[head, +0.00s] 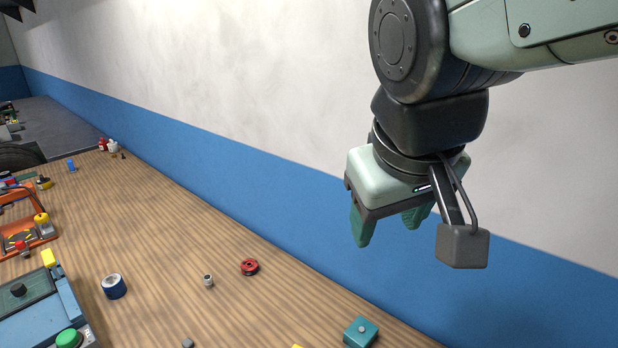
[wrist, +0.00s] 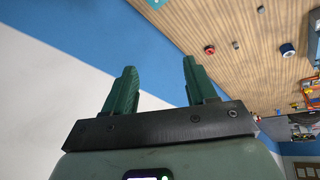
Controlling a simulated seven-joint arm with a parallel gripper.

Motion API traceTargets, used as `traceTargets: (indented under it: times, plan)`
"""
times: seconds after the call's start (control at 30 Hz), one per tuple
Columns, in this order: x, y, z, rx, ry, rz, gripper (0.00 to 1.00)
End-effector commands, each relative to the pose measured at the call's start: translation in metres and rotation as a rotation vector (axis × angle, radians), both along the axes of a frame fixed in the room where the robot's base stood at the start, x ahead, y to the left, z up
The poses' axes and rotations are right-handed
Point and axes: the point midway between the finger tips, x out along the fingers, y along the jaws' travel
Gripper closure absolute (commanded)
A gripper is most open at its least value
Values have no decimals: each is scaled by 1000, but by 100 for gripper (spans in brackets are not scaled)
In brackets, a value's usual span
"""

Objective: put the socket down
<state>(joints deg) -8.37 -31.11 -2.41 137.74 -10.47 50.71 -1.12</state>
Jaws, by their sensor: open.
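A small grey metal piece that looks like the socket (head: 208,281) stands on the wooden table, between a blue-and-white roll and a red spool. It also shows in the wrist view (wrist: 236,45), near the top. My gripper (head: 388,235) is open and raised, in front of the blue-and-white wall, well to the right of the socket in the head view. Its two green fingers show apart in the wrist view (wrist: 159,66) with nothing between them.
A blue-grey box (head: 40,310) and an orange device (head: 22,235) stand at left. The middle is largely clear.

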Motion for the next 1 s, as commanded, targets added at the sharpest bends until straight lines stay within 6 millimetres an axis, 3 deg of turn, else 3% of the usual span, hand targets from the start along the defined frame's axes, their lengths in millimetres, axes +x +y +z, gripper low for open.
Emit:
traceTargets:
  times: [0.1,0.23,1.0]
  plan:
    - [-29,3,4,96,-56,-87,44]
    - [-42,7,5,149,-83,-128,44]
    - [-44,8,5,160,-87,-135,44]
